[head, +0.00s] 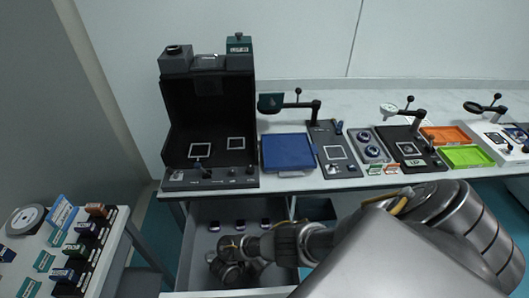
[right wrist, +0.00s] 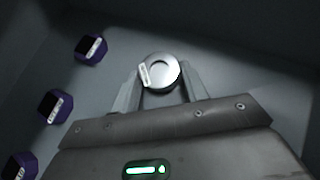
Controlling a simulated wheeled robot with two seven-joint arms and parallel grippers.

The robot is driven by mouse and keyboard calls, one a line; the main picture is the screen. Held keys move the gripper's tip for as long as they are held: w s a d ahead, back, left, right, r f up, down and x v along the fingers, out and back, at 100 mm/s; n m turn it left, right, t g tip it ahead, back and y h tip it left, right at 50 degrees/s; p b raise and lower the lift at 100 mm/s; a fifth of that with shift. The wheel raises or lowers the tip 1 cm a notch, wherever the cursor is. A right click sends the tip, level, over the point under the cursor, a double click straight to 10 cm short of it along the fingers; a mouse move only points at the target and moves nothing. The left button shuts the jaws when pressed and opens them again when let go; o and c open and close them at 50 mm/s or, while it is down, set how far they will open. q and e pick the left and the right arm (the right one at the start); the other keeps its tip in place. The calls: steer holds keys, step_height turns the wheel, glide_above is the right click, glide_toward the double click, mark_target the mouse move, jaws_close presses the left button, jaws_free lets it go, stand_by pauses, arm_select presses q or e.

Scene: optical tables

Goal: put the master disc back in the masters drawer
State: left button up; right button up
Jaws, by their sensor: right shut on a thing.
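The master disc (right wrist: 162,70) is a small silvery round piece with a ring-shaped face and a pale label on its left side. My right gripper (right wrist: 162,82) is shut on it, one finger on each side. In the head view my right arm reaches down into the open drawer (head: 201,212) under the table, with the gripper (head: 226,262) low inside it. The disc cannot be made out there. I cannot tell whether the disc touches the drawer floor. My left gripper is out of view.
Three purple blocks (right wrist: 55,106) stand in a row in the drawer, apart from the disc; they also show along its back (head: 240,224). The floor around the disc looks clear. The table edge with a blue tray (head: 287,151) is above. A side table (head: 35,250) stands left.

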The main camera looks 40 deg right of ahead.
steer(key=shift+r, duration=0.15)
steer(key=shift+f, duration=0.25)
steer(key=o, duration=1.2)
steer(key=shift+o, duration=0.2)
steer(key=shift+a+r+p, duration=0.25)
steer(key=shift+r+p, duration=0.15)
steer(key=shift+r, duration=0.1)
steer(key=p+v, duration=0.2)
steer(key=v, duration=0.3)
steer(key=shift+a+r+p, duration=0.2)
steer(key=shift+a+p, duration=0.05)
steer(key=shift+p, duration=0.15)
steer(key=shift+a+r, duration=0.25)
steer(key=shift+a, duration=0.3)
